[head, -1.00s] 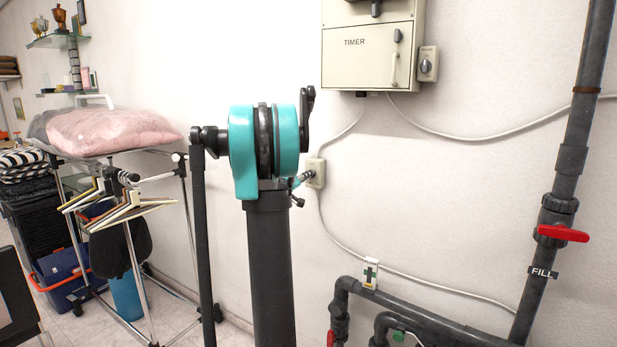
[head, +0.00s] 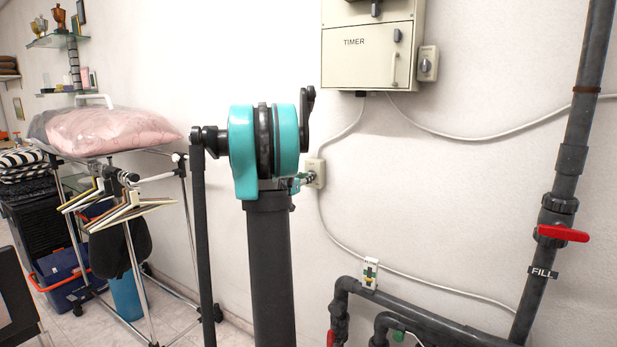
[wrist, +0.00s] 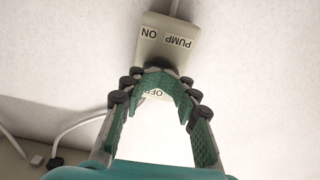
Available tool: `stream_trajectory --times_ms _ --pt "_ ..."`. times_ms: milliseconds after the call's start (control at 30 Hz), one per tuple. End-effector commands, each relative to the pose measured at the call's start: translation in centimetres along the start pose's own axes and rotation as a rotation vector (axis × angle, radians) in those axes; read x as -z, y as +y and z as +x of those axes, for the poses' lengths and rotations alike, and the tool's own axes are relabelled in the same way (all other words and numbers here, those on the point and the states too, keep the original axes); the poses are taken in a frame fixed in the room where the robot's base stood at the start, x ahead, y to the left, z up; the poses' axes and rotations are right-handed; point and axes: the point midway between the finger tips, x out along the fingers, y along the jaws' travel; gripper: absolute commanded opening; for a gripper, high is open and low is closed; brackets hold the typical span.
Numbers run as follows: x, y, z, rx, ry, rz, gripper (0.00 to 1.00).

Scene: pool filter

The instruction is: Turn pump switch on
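The pump switch is a small cream box (head: 316,173) on the wall, right of my arm in the head view. In the wrist view the pump switch box (wrist: 168,40) shows upside-down labels "PUMP" and "ON". Part of an "OFF" label shows between my fingers. My gripper (wrist: 162,80) has green ridged pads that come together at the tips, against the front of the box. They close around the dark switch knob, which they mostly hide. In the head view my gripper (head: 302,181) is at the left side of the box, partly behind my arm.
A cream timer box (head: 368,52) is on the wall above, with cables running from it. Dark pipes (head: 430,325) with a red-handled fill valve (head: 562,233) stand at the right. A clothes rack (head: 130,210) with hangers is at the left.

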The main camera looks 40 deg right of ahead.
Motion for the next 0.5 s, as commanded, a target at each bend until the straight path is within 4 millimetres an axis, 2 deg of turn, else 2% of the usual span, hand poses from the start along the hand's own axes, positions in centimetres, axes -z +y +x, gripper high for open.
stream_trajectory --times_ms 167,500 --pt "0.0 -0.1 -1.1 0.001 0.000 -0.001 0.25" --pt "0.0 -0.1 -4.8 0.002 0.000 -0.001 0.25"
